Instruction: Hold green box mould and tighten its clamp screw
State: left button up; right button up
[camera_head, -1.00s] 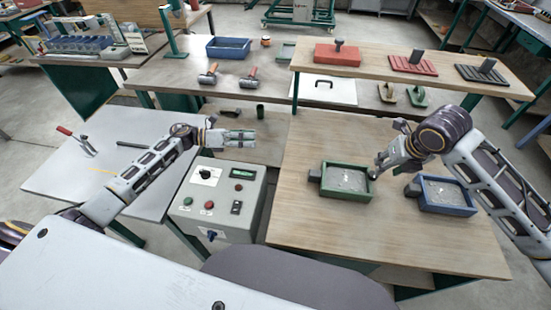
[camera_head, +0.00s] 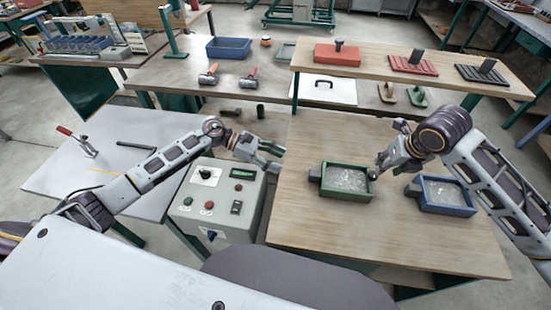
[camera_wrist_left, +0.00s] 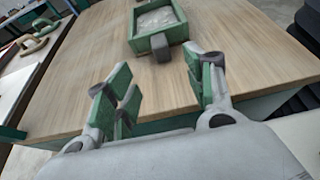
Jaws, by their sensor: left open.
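The green box mould (camera_head: 346,180) sits on the wooden table, filled with grey material, with a dark clamp block on its left side (camera_head: 315,175). In the left wrist view the mould (camera_wrist_left: 160,36) is ahead, its dark clamp block (camera_wrist_left: 161,48) facing me. My left gripper (camera_head: 272,157) is open and empty, left of the mould and apart from it; its green-padded fingers also show in the left wrist view (camera_wrist_left: 160,95). My right gripper (camera_head: 380,165) is at the mould's right side, close to its right wall; its fingertips are partly hidden, so I cannot tell its opening or contact.
A blue box mould (camera_head: 447,194) sits to the right on the same table (camera_head: 390,245). A grey control box (camera_head: 215,200) stands left of the table, below my left arm. A raised shelf (camera_head: 400,62) with a red block and floats is behind.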

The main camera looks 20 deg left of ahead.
aim_at(311, 172)
pick_arm(q)
jog(key=shift+x, duration=6.95)
jog(key=shift+w+r, duration=0.1)
grip_shut()
